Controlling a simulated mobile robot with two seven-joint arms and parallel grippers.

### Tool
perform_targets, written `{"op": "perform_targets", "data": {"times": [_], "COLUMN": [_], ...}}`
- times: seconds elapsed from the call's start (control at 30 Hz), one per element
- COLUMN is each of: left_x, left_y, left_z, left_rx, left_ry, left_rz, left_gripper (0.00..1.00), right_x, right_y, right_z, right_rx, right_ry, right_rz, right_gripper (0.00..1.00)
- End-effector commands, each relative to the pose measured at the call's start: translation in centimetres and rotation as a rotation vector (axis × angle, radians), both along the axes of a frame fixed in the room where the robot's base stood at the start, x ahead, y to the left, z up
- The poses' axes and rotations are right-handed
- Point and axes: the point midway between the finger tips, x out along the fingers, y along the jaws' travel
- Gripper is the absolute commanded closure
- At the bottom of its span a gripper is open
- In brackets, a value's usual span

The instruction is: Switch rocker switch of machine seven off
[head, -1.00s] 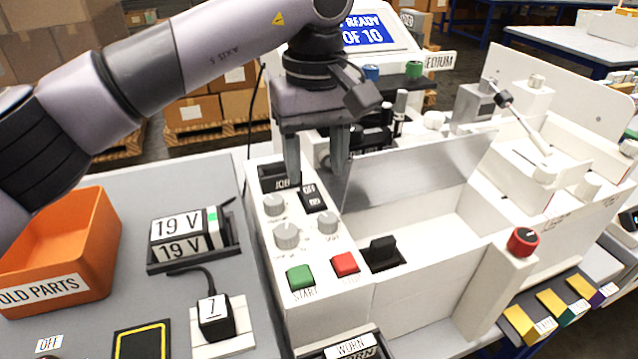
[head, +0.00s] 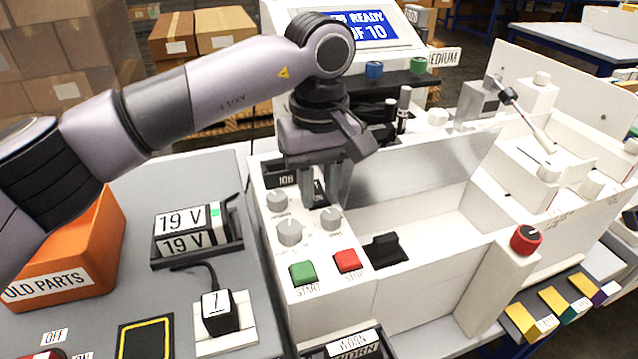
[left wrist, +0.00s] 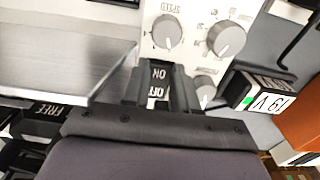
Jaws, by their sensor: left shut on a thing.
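The black rocker switch (head: 319,192), marked ON and OFF, sits on the white machine's control panel (head: 318,264). My left gripper (head: 321,203) is down over it with the fingers closed on its two sides. In the left wrist view the rocker switch (left wrist: 157,82) shows between the fingertips (left wrist: 156,92), with ON and OFF readable. The fingers hide much of it in the head view, and I cannot tell which side is pressed. A plug marked 7 (head: 216,312) stands left of the machine. My right gripper is not in view.
Grey knobs (head: 289,232), a green START button (head: 303,273) and a red STOP button (head: 347,261) lie close in front of the gripper. An orange bin (head: 100,240) and a 19 V adapter (head: 182,226) are to the left.

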Motion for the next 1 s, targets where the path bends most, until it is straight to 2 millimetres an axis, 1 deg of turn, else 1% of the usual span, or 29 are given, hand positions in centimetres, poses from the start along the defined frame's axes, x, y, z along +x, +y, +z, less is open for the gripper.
{"op": "perform_targets", "data": {"times": [0.2, 0.4, 0.63, 1.0], "left_x": [0.4, 0.8, 1.0, 1.1], "left_y": [0.1, 0.2, 0.3, 0.3], "left_z": [0.7, 0.7, 0.6, 0.5], "left_rx": [-0.027, -0.066, -0.095, -0.102], "left_ry": [0.091, 0.214, 0.296, 0.311], "left_rz": [0.003, 0.004, 0.002, 0.0], "left_gripper": [1.0, 1.0, 1.0, 1.0], "right_x": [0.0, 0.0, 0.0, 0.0], "right_y": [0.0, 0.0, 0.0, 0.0], "right_z": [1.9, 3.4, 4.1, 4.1], "right_rx": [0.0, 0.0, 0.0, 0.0], "right_ry": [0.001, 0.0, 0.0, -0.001], "right_rz": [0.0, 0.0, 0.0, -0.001], "right_gripper": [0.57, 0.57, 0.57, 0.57]}}
